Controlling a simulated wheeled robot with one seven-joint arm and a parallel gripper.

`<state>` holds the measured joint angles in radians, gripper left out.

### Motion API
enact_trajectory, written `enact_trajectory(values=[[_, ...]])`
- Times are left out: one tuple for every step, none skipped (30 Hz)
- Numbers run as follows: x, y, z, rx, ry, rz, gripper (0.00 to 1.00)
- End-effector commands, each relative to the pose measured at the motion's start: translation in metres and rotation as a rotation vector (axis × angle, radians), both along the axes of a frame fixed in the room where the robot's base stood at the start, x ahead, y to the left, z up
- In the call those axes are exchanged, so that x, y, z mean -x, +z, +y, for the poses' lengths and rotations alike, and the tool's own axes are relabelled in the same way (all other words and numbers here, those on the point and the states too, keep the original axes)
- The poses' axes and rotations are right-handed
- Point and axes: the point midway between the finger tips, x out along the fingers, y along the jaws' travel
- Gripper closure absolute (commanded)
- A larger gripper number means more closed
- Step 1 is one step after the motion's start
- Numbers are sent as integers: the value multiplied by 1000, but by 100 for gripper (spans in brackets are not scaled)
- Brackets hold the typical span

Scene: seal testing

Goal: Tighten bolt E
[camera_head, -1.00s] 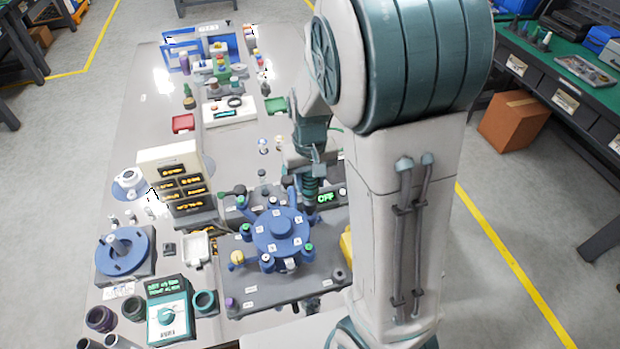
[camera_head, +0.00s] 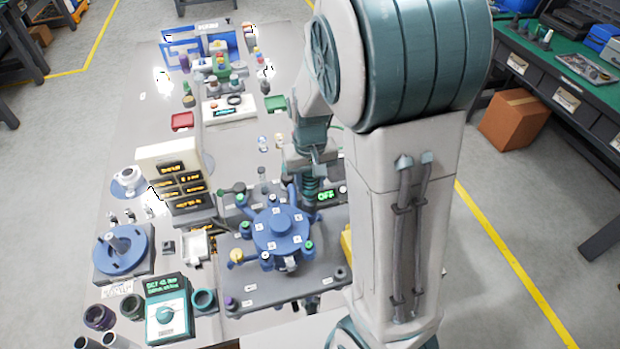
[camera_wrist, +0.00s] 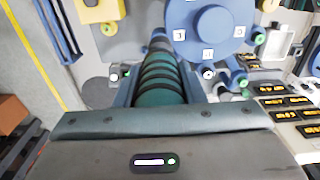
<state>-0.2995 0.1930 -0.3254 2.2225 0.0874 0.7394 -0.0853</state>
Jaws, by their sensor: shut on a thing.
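A blue round flange (camera_head: 280,222) sits on a grey base plate (camera_head: 262,292), with several bolts around its rim, some green-topped. The small labels on it are too small to read, so I cannot tell which bolt is E. My gripper (camera_head: 308,168) is at the flange's back right side. It is shut on a dark teal ribbed driver tool (camera_wrist: 158,82), which fills the space between the fingers in the wrist view. The tool points down towards the flange's edge; its lower end is hidden, and I cannot tell whether it touches a bolt.
A teal setting box (camera_head: 168,312) with a dial is at the front left. A rack of lit readouts (camera_head: 180,185) stands left of the flange. My arm hides the table's right side.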

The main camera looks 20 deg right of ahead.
Motion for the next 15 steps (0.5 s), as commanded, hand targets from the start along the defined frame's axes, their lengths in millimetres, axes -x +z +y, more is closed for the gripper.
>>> enact_trajectory(values=[[0, -1, 0, 0, 0, -1, 91], [0, -1, 0, 0, 0, -1, 91], [0, -2, 0, 0, 0, -1, 91], [0, -2, 0, 0, 0, -1, 91], [0, -3, 0, 0, 0, -1, 91], [0, -3, 0, 0, 0, -1, 91], [0, -4, 0, 0, 0, -1, 91], [0, -4, 0, 0, 0, -1, 91], [0, -4, 0, 0, 0, -1, 91], [0, -5, 0, 0, 0, -1, 91], [0, -5, 0, 0, 0, -1, 91], [0, -6, 0, 0, 0, -1, 91], [0, -6, 0, 0, 0, -1, 91], [0, -7, 0, 0, 0, -1, 91], [0, -7, 0, 0, 0, -1, 91]])
